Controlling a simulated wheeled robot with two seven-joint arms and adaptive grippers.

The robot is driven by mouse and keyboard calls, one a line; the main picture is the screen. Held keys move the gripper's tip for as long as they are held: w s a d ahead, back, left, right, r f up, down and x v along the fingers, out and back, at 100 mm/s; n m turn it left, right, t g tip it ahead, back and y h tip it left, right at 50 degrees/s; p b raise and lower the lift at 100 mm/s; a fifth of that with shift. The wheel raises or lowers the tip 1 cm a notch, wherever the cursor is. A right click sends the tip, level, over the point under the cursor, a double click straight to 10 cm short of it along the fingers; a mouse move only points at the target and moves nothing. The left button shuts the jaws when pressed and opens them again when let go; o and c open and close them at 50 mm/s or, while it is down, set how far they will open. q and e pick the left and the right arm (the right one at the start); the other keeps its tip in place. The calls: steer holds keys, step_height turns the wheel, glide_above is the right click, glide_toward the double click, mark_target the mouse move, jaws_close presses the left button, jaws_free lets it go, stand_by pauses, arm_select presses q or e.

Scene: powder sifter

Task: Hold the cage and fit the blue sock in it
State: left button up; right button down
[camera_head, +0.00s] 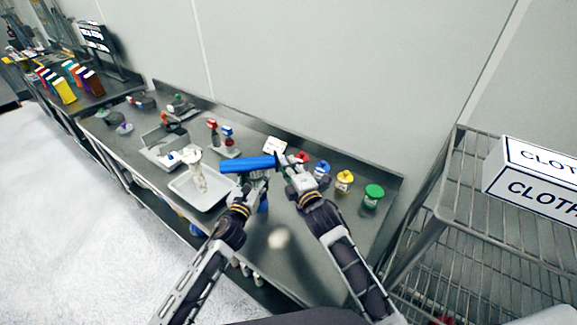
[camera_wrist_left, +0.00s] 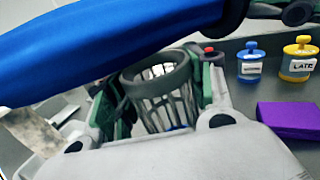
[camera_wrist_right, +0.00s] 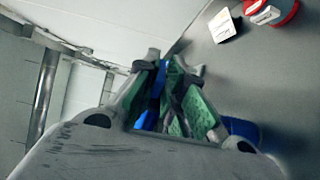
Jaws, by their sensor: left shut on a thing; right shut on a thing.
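The grey slotted cage (camera_wrist_left: 160,95) is between the green-padded fingers of my left gripper (camera_wrist_left: 150,85), which is shut on it. Its open round rim faces up. The blue sock (camera_head: 245,164) is a long blue roll held level across and above the cage; it also fills the upper left of the left wrist view (camera_wrist_left: 95,50). My right gripper (camera_head: 281,163) is shut on the sock's right end, and the right wrist view shows blue between its fingers (camera_wrist_right: 165,90). The sock appears outside the cage. The cage is mostly hidden in the head view.
A white tray (camera_head: 181,187) with a pale object lies left of my grippers. Lidded jars, among them yellow (camera_head: 344,180) and green (camera_head: 373,196), stand at the right. A purple block (camera_wrist_left: 285,120) lies near the cage. A wire rack (camera_head: 440,215) stands far right.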

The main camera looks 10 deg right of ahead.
steer(key=shift+f, duration=0.2)
stand_by(0.3)
steer(key=c, duration=1.5)
jaws_free()
steer(key=shift+r, duration=0.1)
steer(key=v, duration=1.2)
steer(key=shift+r, duration=0.15)
